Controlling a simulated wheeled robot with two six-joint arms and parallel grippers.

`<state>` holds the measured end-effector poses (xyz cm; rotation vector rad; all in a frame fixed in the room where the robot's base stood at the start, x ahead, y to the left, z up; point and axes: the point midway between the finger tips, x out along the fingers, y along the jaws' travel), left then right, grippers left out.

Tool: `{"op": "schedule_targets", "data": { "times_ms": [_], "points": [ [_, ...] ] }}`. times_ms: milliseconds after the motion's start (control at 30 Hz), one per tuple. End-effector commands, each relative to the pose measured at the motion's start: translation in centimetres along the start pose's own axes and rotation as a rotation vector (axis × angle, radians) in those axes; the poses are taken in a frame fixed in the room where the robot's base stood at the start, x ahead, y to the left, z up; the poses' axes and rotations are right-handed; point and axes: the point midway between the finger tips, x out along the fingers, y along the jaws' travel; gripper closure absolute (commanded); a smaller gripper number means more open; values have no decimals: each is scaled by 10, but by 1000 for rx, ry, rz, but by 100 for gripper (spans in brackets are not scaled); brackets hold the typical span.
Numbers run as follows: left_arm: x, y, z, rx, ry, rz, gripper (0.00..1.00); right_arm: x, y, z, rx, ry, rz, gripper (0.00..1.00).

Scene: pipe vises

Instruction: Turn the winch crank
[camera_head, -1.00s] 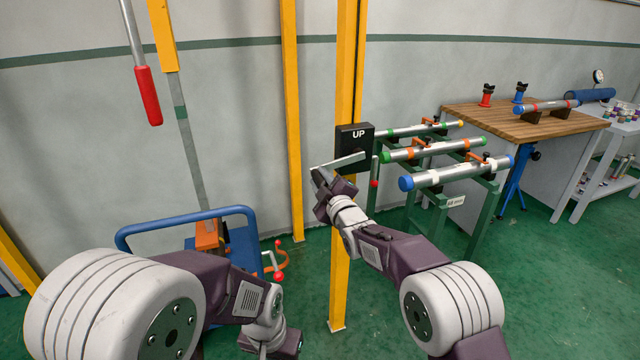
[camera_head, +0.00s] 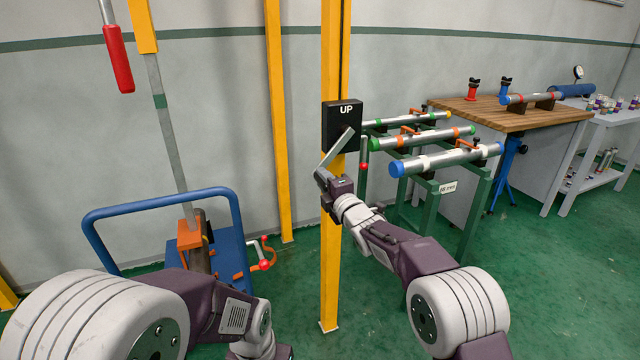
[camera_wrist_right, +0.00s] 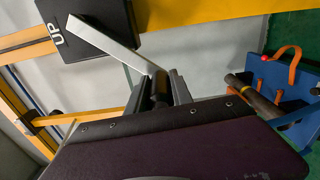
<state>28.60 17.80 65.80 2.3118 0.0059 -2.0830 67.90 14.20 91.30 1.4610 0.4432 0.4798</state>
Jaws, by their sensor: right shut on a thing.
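The winch is a black box (camera_head: 342,115) marked UP, mounted on a yellow post. Its flat grey crank arm (camera_head: 338,146) slants down and left from the box. My right gripper (camera_head: 322,177) is at the lower end of the crank arm. In the right wrist view the crank arm (camera_wrist_right: 108,44) runs from the black box (camera_wrist_right: 88,28) to a dark handle (camera_wrist_right: 159,84). The fingers of my right gripper (camera_wrist_right: 165,88) are shut on this handle. My left arm shows at the lower left; its fingers are out of view.
The yellow post (camera_head: 329,275) stands on the green floor. A green rack (camera_head: 475,200) with several pipes is close to its right. A blue-framed cart (camera_head: 160,192) stands at the left. A wooden-topped bench (camera_head: 500,116) is farther right. A red-gripped bar (camera_head: 118,60) hangs at the upper left.

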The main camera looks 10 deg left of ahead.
Motion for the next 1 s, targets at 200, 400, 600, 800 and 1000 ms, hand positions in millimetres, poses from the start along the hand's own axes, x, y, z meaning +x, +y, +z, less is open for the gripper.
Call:
{"op": "schedule_targets", "data": {
  "times_ms": [200,400,600,800,1000],
  "points": [
    [4,0,0,0,0,0,100,0,-13,1,-23,1,-21,100],
    [4,0,0,0,0,0,100,0,-13,2,-24,1,-21,100],
    [4,0,0,0,0,0,100,0,-13,2,-23,1,-21,59],
    [4,0,0,0,0,0,100,0,-9,2,-23,0,-12,51],
    [4,0,0,0,0,0,100,-3,-6,2,-22,0,-8,51]
  ]
}}
